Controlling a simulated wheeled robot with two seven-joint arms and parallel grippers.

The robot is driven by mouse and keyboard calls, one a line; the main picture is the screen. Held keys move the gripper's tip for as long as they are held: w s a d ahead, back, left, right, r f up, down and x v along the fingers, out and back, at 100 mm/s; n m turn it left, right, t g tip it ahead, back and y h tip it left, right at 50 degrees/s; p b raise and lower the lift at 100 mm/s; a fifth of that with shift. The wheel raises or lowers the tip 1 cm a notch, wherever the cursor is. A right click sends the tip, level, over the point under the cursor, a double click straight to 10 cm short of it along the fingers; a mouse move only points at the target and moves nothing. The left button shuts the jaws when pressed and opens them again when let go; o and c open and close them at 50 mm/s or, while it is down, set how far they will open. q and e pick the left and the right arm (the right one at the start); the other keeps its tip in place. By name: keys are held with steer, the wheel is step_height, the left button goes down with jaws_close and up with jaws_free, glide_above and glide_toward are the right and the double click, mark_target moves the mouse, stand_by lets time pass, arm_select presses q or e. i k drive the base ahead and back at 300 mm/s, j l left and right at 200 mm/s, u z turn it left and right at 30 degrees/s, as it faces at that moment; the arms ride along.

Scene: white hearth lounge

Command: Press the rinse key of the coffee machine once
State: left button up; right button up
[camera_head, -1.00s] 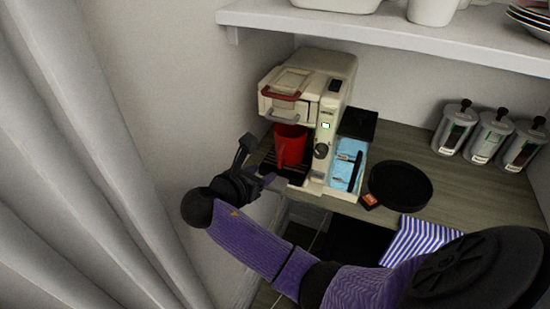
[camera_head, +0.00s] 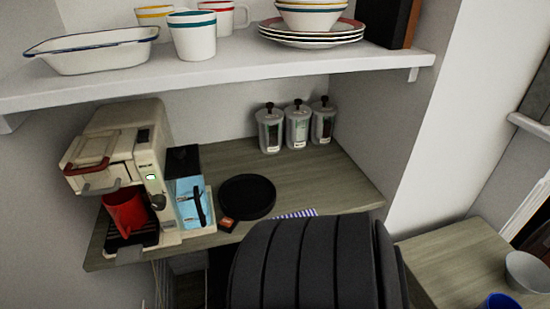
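The coffee machine (camera_head: 118,150) is cream and stands at the left end of the wooden counter. Its narrow front panel has a small lit green-white display (camera_head: 151,177) and a dark round knob (camera_head: 157,201) below it. A dark patch (camera_head: 143,135) sits near the panel's top. I cannot make out which part is the rinse key. A red cup (camera_head: 125,212) stands under the brewing head on the dark drip tray (camera_head: 130,242). A light blue water tank (camera_head: 190,203) is at the machine's right side. Neither of my grippers shows in the head view.
A round black tray (camera_head: 247,197) and a small orange-brown box (camera_head: 228,225) lie right of the machine. Several canisters (camera_head: 297,127) stand at the back. A shelf (camera_head: 230,72) with dishes overhangs the counter. My black ribbed arm part blocks the lower middle.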

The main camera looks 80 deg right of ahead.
mark_target(168, 225)
steer(key=z, duration=1.55)
